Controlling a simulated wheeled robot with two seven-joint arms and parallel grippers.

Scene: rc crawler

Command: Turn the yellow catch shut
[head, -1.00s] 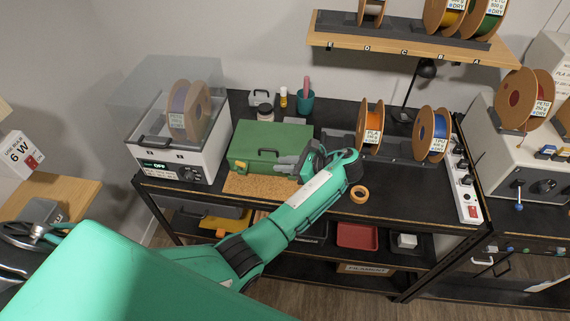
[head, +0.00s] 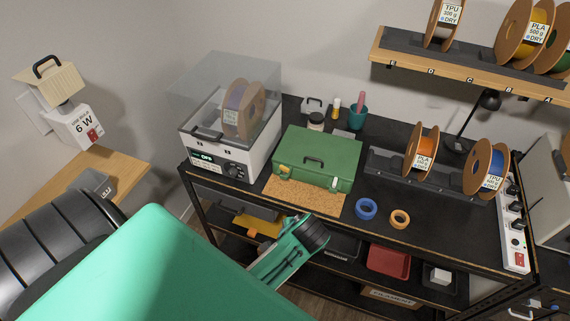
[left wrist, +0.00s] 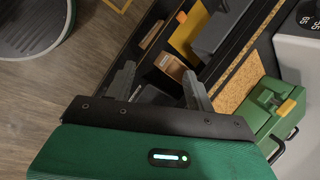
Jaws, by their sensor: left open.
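The closed green case (head: 318,160) stands on the dark bench with its handle on the lid. A yellow catch (left wrist: 286,107) shows on its front in the left wrist view; whether it is turned shut I cannot tell. In the head view a small yellow patch (head: 282,169) shows at the case's front left, and a pale catch (head: 335,183) at its front right. My left gripper (left wrist: 158,88) is open and empty, apart from the case, with the shelves below the bench behind its fingers. Its fingers are hidden in the head view. My right gripper is out of view.
A cork mat (head: 305,197) lies before the case. A filament dryer (head: 235,150) stands to its left. A blue tape roll (head: 366,208) and an orange one (head: 400,219) lie to the right, near spools on a rack (head: 385,163). Shelves below hold a red tray (head: 388,261).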

